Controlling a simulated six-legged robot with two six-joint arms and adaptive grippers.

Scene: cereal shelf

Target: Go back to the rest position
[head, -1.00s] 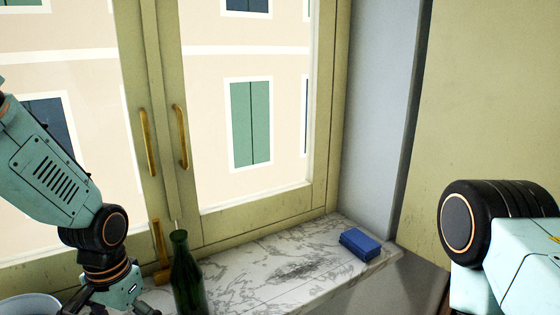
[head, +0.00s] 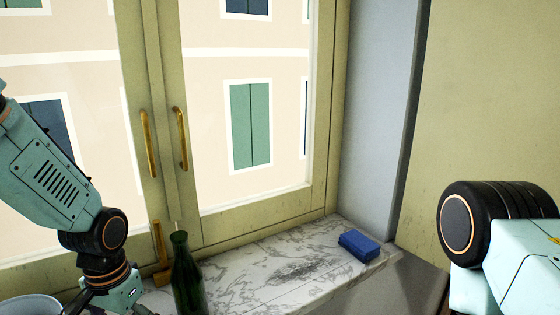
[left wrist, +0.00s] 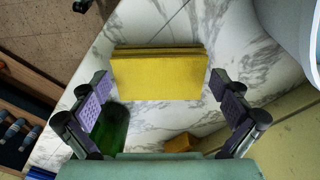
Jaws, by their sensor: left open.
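My left gripper (left wrist: 162,88) is open, with its two padded fingers spread wide in the left wrist view. A yellow block (left wrist: 160,76), like a sponge, shows between and beyond the fingertips, over the marble sill. I cannot tell how far the fingertips are from it. In the head view my left arm comes down at the left, and its gripper is mostly cut off by the bottom edge. At the right, part of my right arm shows; its gripper is outside the view.
A green bottle (head: 187,278) stands on the marble sill (head: 270,275) close to my left gripper. A blue block (head: 358,244) lies at the sill's right end. A pale round container (head: 30,304) is at the lower left. A window with brass handles (head: 181,138) rises behind.

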